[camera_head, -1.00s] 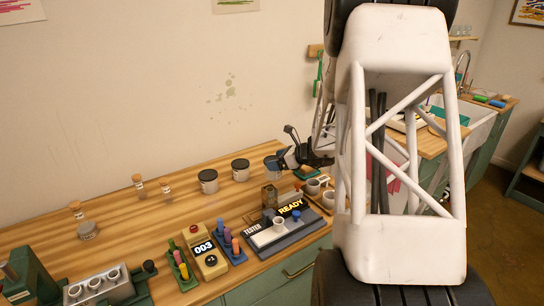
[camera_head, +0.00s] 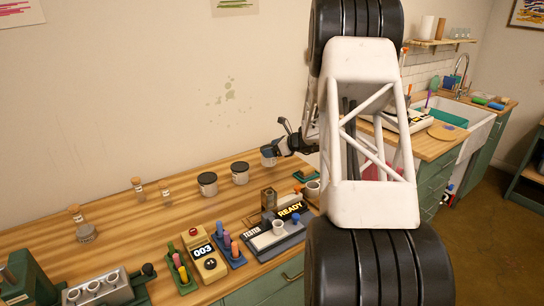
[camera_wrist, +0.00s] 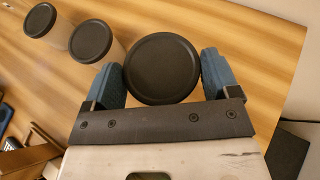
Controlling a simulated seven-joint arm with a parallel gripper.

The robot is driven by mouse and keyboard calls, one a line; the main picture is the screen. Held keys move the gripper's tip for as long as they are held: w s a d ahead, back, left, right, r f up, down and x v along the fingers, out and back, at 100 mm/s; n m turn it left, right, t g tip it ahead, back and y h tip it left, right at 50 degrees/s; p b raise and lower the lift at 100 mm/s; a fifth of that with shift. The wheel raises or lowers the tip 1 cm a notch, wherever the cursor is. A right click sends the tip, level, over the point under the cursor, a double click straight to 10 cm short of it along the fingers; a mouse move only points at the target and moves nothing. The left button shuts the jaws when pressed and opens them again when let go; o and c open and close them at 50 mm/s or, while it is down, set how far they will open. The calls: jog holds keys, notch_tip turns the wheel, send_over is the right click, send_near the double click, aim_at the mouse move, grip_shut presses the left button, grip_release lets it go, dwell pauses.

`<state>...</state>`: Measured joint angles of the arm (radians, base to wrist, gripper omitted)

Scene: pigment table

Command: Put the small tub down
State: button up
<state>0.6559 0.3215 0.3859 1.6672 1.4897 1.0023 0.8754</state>
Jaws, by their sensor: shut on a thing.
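The small tub (camera_head: 268,159) is grey with a dark lid (camera_wrist: 162,68). My gripper (camera_head: 276,151) is shut on it, with one blue finger on each side of the lid in the wrist view. In the head view the tub is right of the two standing tubs and looks slightly above the wooden worktop (camera_head: 130,221). The gap beneath it is hard to judge. Its underside is hidden in the wrist view.
Two dark-lidded tubs (camera_head: 240,175) (camera_head: 207,186) stand in a row to the left. A tester (camera_head: 277,233) reading READY and a small brown block (camera_head: 268,198) lie in front. Bare wood shows around the row.

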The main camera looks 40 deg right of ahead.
jog(key=shift+w+d, duration=0.15)
jog(key=shift+w, duration=0.15)
jog(key=shift+f, duration=1.8)
jog(key=shift+f, duration=0.1)
jog(key=o, duration=0.9)
jog(key=v, duration=1.2)
